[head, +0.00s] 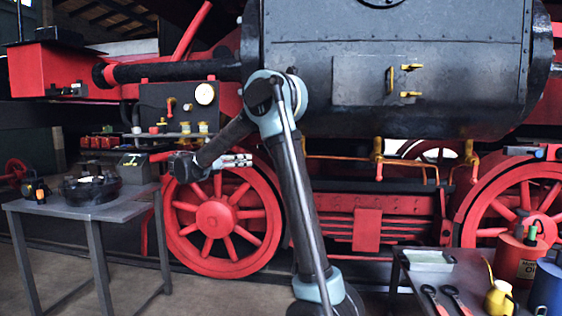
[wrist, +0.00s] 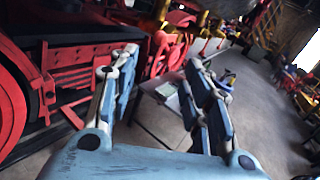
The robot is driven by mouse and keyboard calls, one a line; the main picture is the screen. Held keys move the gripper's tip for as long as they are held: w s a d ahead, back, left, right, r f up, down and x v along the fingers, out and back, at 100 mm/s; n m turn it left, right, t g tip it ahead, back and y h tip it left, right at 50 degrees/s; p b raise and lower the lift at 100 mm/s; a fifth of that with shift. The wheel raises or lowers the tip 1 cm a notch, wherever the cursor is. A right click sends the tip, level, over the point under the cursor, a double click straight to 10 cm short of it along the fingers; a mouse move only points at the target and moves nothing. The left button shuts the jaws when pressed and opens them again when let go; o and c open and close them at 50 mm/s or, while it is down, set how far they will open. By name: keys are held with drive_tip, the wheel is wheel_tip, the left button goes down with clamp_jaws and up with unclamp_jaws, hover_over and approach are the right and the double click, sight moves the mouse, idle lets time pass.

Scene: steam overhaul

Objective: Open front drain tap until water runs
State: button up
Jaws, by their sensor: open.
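The black steam engine (head: 300,90) with red wheels fills the middle of the head view. Several brass fittings show on it: a brass valve (head: 377,150) on the pipe under the boiler, and small brass handles (head: 405,68) on a side plate. I cannot tell which of these, if any, is the front drain tap, and no running water is visible. My gripper (head: 243,160) is open and empty in front of the left red wheel, apart from the brass fittings. In the wrist view its open fingers (wrist: 162,62) point along the engine's side, with nothing between them.
A grey table (head: 95,210) with a dark glass-like bowl (head: 92,188) stands at the left. A grey bench (head: 450,265) at the lower right carries tools, a yellow oil can (head: 498,298) and a red can (head: 518,258).

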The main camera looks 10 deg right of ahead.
drive_tip(key=x, duration=1.7)
drive_tip(key=shift+d+f, duration=0.1)
drive_tip(key=shift+d, duration=0.1)
clamp_jaws()
